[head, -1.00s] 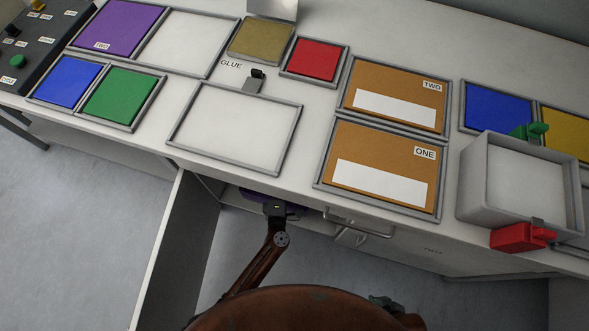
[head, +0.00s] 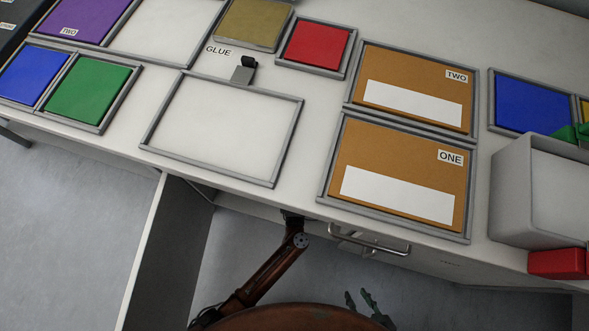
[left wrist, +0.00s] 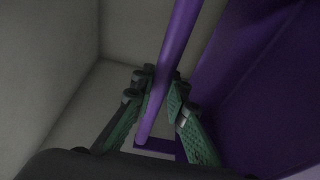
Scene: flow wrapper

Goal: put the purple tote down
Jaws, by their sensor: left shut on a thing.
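The purple tote (left wrist: 265,85) fills the right side of the left wrist view, and its long purple handle bar (left wrist: 178,45) runs down between my left fingers. My left gripper (left wrist: 160,88) is shut on that bar. The tote is inside a pale enclosed space. In the head view my left arm reaches into the opening under the counter, where the counter edge hides the gripper and tote. My right gripper (head: 361,300) shows at the bottom of the head view, its green fingers apart and empty. Whether the tote's bottom touches a surface cannot be seen.
The white counter (head: 320,80) overhangs the opening. A side panel (head: 165,245) bounds it on the left, and a metal handle (head: 370,242) is to the right of my arm. Framed colour pads, two brown cards (head: 400,160) and a grey bin (head: 510,195) lie on top.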

